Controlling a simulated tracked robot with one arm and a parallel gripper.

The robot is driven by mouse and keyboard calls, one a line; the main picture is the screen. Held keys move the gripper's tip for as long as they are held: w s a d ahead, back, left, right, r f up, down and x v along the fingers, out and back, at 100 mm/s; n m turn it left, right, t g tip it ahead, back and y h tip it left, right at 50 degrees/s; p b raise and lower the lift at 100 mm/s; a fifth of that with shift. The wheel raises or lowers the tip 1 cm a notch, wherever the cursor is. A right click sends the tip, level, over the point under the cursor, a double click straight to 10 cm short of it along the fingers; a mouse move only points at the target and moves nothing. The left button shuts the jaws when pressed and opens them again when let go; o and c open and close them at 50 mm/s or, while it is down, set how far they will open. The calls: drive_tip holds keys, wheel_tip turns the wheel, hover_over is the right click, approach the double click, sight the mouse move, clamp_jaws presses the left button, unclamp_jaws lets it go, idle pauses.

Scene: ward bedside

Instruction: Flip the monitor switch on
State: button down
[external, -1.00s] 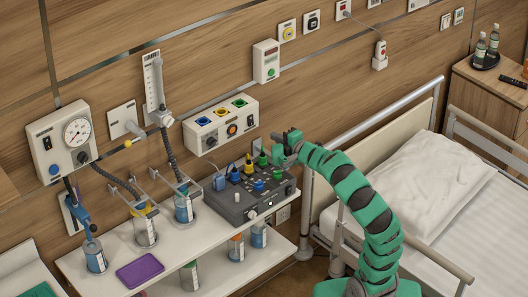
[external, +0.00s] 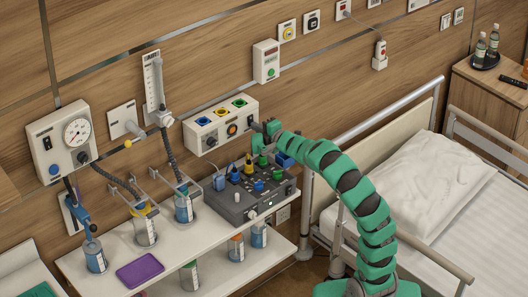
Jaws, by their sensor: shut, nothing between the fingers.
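A cream wall panel (external: 222,122) carries blue, yellow and green round sockets, a black knob at left and an orange round control (external: 232,129). A dark rocker switch (external: 250,119) sits at its right end, small and close to my gripper; I cannot tell its position. No label marks it as the monitor switch. My gripper (external: 268,128) is shut and empty. It appears just right of the panel's right end, at about the switch's height; I cannot tell whether it touches. My green arm reaches up from the lower right.
Below the panel, a dark grey console (external: 245,210) with several coloured plugs stands on a white shelf (external: 105,262). Bottles and a purple pad (external: 140,271) are to its left. A bed rail (external: 380,120) and bed with a pillow (external: 432,185) lie right.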

drive_tip(key=shift+w+a+f+b, duration=0.1)
drive_tip(key=shift+b, duration=0.6)
drive_tip(key=f+b+v, duration=0.3)
drive_tip(key=b+v, duration=0.2)
drive_tip(key=v, duration=0.8)
drive_tip(key=shift+s+d+b, duration=0.3)
drive_tip(key=shift+s+d, duration=0.1)
